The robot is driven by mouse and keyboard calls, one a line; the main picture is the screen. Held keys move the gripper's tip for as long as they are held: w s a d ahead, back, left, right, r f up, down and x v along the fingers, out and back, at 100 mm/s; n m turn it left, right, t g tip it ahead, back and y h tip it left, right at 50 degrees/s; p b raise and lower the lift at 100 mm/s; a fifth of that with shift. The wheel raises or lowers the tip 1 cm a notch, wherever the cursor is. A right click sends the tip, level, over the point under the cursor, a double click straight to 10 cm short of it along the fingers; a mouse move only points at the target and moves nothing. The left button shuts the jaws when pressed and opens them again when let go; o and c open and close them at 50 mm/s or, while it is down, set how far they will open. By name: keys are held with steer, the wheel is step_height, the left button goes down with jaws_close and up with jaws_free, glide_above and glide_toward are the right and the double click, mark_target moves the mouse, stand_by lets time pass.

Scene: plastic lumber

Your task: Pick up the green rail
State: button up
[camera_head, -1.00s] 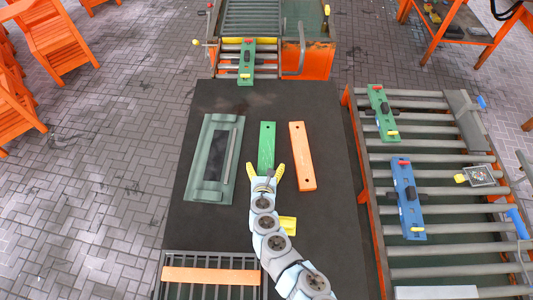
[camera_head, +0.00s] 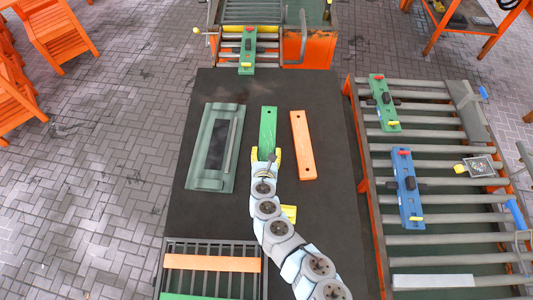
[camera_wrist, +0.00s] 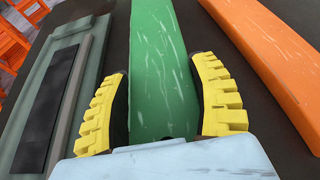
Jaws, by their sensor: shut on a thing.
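The green rail (camera_head: 268,128) is a flat, scuffed plank pointing away from me on the dark table. My gripper (camera_head: 267,154) is at its near end, with one yellow finger on each side of it. In the wrist view the green rail (camera_wrist: 163,60) runs between the ridged yellow fingers of my gripper (camera_wrist: 161,78), which are shut on its long edges. The rail's near end is hidden behind my gripper. I cannot tell whether the rail is clear of the table.
An orange rail (camera_head: 303,145) lies close on the right, and a grey-green framed panel (camera_head: 196,147) lies on the left. A yellow piece (camera_head: 289,213) is beside my arm. A slatted rack (camera_head: 210,283) stands at the near left. A roller conveyor (camera_head: 440,240) borders the table's right.

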mark_target(267, 141)
steer(key=w+r, duration=0.1)
steer(key=r, duration=0.1)
steer(key=w+r, duration=0.2)
steer(key=w+r+p, duration=0.1)
steer(key=r, duration=0.1)
steer(key=shift+w, duration=0.35)
steer(key=w+r, duration=0.1)
steer(key=w, duration=0.1)
steer(key=w+r, duration=0.1)
steer(key=w, duration=0.1)
steer(key=w+r, duration=0.1)
steer(key=w, duration=0.1)
steer(key=shift+w+d+r+p, duration=0.1)
steer(key=shift+w+d+p, duration=0.1)
steer(key=shift+p, duration=0.2)
steer(key=shift+w+r, duration=0.3)
steer(key=shift+w, duration=0.4)
steer(key=shift+w+r, duration=0.25)
steer(key=shift+w, duration=0.45)
